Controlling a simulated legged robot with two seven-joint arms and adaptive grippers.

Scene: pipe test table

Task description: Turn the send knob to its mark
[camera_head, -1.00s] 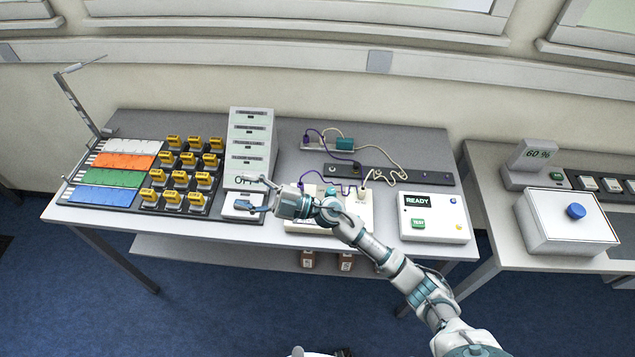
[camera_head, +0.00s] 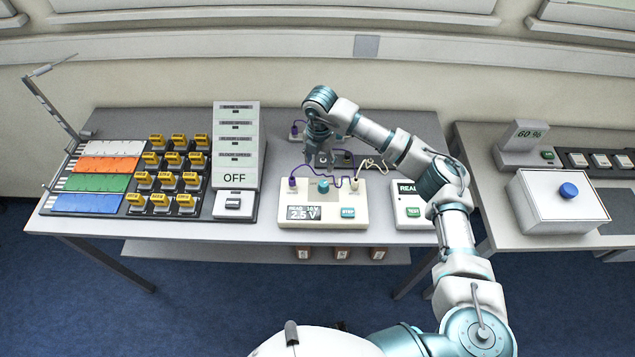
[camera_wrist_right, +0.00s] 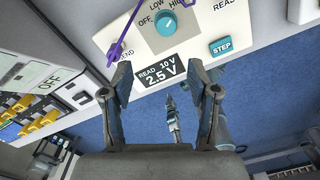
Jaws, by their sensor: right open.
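The teal knob (camera_head: 323,186) sits on top of a white meter box (camera_head: 359,209). In the right wrist view the knob (camera_wrist_right: 166,22) shows near the top edge, with the words OFF, LOW and part of HIGH around it; its exact pointing is unclear. My right gripper (camera_head: 318,152) hangs above the table just behind the box, fingers down. My left gripper is not in view.
A white READY box (camera_head: 411,215) stands to the right, partly hidden by my arm. A tilted OFF panel (camera_head: 235,160) stands left.

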